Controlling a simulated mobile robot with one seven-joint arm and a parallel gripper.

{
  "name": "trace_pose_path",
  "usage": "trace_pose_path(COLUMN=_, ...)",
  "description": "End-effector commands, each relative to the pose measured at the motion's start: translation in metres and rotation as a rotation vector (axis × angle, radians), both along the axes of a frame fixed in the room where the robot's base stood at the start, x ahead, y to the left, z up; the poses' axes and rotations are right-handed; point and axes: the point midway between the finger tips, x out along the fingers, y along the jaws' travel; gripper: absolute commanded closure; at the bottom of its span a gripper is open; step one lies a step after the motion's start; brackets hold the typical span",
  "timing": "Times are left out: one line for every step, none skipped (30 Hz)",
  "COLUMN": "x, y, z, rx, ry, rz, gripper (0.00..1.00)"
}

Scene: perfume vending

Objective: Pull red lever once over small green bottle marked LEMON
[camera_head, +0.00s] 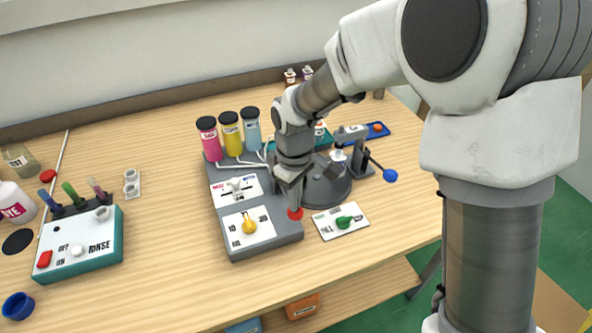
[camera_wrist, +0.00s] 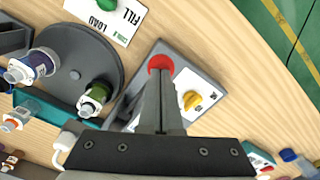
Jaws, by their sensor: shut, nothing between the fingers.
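The red lever's round knob (camera_head: 295,213) is at the front right of the grey dispenser base. In the wrist view the red knob (camera_wrist: 160,62) sits right at my fingertips; I cannot tell whether they touch it. My gripper (camera_head: 294,202) is shut and empty, pointing down above the knob; it also shows in the wrist view (camera_wrist: 159,78). A small green bottle (camera_wrist: 95,98) with a pale cap stands on the dark round turntable (camera_wrist: 95,55). Its label is too small to read. In the head view my arm hides that bottle and part of the turntable (camera_head: 325,190).
The dispenser base (camera_head: 268,242) carries a yellow knob (camera_head: 249,224) and pink, yellow and blue canisters. A LOAD/FILL card with a green handle (camera_head: 343,221) lies to its right. A blue-ended lever (camera_head: 390,175) stands behind. The RINSE box (camera_head: 80,245) is far left.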

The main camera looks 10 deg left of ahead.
Motion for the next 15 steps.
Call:
trace_pose_path(x=0.000, y=0.000, z=0.008, rx=0.000, ry=0.000, rz=0.000, gripper=1.00)
trace_pose_path(x=0.000, y=0.000, z=0.010, rx=0.000, ry=0.000, rz=0.000, gripper=1.00)
trace_pose_path(x=0.000, y=0.000, z=0.013, rx=0.000, ry=0.000, rz=0.000, gripper=1.00)
trace_pose_path(x=0.000, y=0.000, z=0.016, rx=0.000, ry=0.000, rz=0.000, gripper=1.00)
trace_pose_path(x=0.000, y=0.000, z=0.018, rx=0.001, ry=0.000, rz=0.000, gripper=1.00)
trace_pose_path(x=0.000, y=0.000, z=0.021, rx=0.000, ry=-0.001, rz=0.000, gripper=1.00)
trace_pose_path(x=0.000, y=0.000, z=0.024, rx=0.000, ry=-0.001, rz=0.000, gripper=1.00)
trace_pose_path(x=0.000, y=0.000, z=0.026, rx=0.000, ry=-0.001, rz=0.000, gripper=1.00)
trace_pose_path(x=0.000, y=0.000, z=0.030, rx=0.000, ry=-0.001, rz=0.000, gripper=1.00)
trace_pose_path(x=0.000, y=0.000, z=0.032, rx=0.001, ry=-0.002, rz=0.000, gripper=1.00)
trace_pose_path(x=0.000, y=0.000, z=0.034, rx=0.001, ry=-0.002, rz=0.000, gripper=1.00)
trace_pose_path(x=0.000, y=0.000, z=0.038, rx=0.001, ry=-0.002, rz=0.000, gripper=1.00)
trace_pose_path(x=0.000, y=0.000, z=0.040, rx=0.000, ry=-0.001, rz=0.000, gripper=1.00)
trace_pose_path(x=0.000, y=0.000, z=0.042, rx=0.000, ry=-0.001, rz=0.000, gripper=1.00)
trace_pose_path(x=0.000, y=0.000, z=0.046, rx=0.000, ry=-0.001, rz=0.000, gripper=1.00)
